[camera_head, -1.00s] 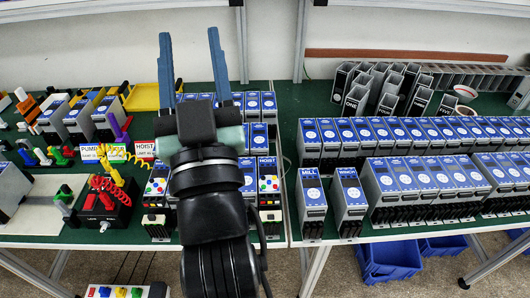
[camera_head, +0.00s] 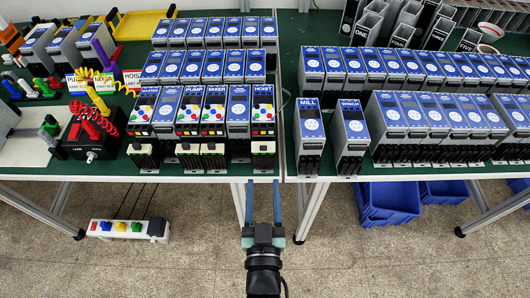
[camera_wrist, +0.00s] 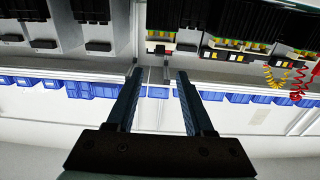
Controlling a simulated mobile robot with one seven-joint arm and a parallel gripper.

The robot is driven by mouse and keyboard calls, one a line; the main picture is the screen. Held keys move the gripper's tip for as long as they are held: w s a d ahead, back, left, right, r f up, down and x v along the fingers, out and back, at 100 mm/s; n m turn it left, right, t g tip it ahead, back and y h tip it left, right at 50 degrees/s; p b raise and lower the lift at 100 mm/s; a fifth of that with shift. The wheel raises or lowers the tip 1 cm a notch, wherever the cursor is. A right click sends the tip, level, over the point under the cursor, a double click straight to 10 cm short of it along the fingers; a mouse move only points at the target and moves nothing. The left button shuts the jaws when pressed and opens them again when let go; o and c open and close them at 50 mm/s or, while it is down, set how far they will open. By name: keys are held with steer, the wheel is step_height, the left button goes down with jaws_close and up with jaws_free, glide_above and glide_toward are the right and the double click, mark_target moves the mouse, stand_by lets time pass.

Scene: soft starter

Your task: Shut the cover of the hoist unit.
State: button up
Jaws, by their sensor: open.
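The hoist unit (camera_head: 263,116) stands at the right end of the front row on the left table. It has a blue top labelled HOIST and a face with coloured buttons. A pale block with dark slots (camera_head: 263,154) sits low at its front; I cannot tell whether this is its lowered cover. My gripper (camera_head: 263,192) is open and empty, in front of the table edge and below the hoist unit in the head view. Its two fingers, well apart, also show in the wrist view (camera_wrist: 159,78). That view appears upside down, and the hoist unit is unclear there.
A pump unit (camera_head: 214,112) and a mixer unit (camera_head: 238,110) stand left of the hoist unit. Mill (camera_head: 310,125) and winch (camera_head: 351,130) units stand on the right table. A power strip (camera_head: 126,229) and blue bins (camera_head: 387,203) are below the tables. The floor before the tables is clear.

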mark_target(263, 150)
steer(key=w, duration=0.9)
steer(key=shift+w+p, duration=0.15)
steer(key=shift+p, duration=0.25)
jaws_close()
